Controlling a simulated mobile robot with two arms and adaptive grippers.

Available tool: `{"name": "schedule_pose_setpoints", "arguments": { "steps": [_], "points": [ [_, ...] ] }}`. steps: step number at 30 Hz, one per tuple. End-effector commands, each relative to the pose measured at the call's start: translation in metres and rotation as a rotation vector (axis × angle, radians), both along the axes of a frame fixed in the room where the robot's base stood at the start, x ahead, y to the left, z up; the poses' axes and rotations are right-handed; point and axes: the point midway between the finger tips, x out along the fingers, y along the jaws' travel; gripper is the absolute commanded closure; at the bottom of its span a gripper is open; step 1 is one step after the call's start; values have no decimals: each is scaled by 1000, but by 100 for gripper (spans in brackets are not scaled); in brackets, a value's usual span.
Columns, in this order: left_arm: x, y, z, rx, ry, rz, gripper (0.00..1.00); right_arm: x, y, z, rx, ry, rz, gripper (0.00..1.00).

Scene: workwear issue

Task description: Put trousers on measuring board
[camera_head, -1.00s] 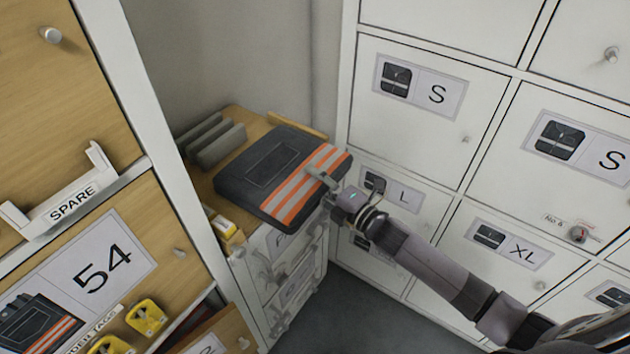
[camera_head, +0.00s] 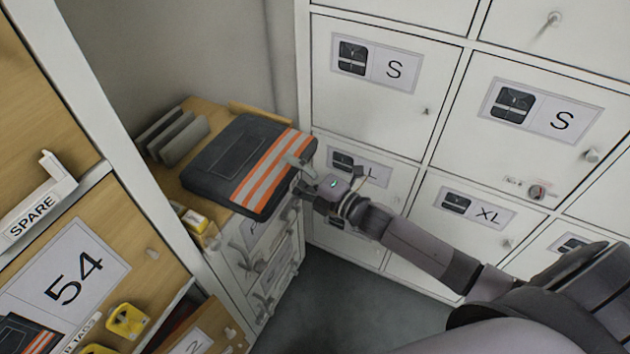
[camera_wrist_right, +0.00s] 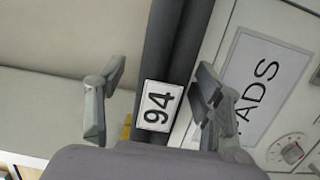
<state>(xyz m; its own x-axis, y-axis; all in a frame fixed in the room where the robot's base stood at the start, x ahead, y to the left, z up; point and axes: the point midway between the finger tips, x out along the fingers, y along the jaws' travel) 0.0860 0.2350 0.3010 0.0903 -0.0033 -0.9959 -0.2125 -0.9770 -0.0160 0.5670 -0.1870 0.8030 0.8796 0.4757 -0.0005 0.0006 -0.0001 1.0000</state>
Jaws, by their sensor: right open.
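The folded trousers (camera_head: 235,152), dark grey with orange and silver stripes, lie flat on the wooden top of a low cabinet (camera_head: 208,110) in the head view. My right gripper (camera_head: 299,176) is at their striped right edge, one finger over the top. In the right wrist view, my right gripper (camera_wrist_right: 160,85) is open, with one finger on each side of the trousers' dark folded edge (camera_wrist_right: 176,45). A tag reading 94 (camera_wrist_right: 158,106) shows on that edge. My left gripper is not in view. I cannot make out a measuring board.
Grey upright dividers (camera_head: 173,135) and a small yellow-and-white item (camera_head: 195,220) share the cabinet top. White lockers (camera_head: 375,108) stand close on the right. Open floor (camera_head: 345,300) lies below.

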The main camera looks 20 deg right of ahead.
Motion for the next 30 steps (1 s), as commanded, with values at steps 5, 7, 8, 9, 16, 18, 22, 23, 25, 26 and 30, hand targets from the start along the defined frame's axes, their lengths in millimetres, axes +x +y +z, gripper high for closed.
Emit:
{"name": "schedule_pose_setpoints", "arguments": {
  "steps": [5,7,8,9,16,18,22,23,25,26,30],
  "points": [
    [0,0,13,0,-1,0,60,-35,-19,1,-1,4,-1,39],
    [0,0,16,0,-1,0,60,-47,-25,1,-2,5,-2,39],
    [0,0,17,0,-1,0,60,-51,-27,1,-1,4,-1,39],
    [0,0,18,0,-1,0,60,-57,-31,1,-1,3,-1,39],
    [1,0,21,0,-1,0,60,-75,-40,0,0,1,-1,39],
    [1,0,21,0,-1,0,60,-76,-41,0,0,0,0,39],
    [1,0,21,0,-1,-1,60,-76,-41,0,0,-1,0,39],
    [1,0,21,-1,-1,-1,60,-76,-41,0,0,-1,0,39],
    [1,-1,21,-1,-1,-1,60,-76,-43,-4,6,12,-8,39],
    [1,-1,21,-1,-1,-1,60,-75,-45,-10,13,28,-18,39],
    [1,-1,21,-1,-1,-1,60,-78,-70,-78,109,216,-140,39]
  ]
}}
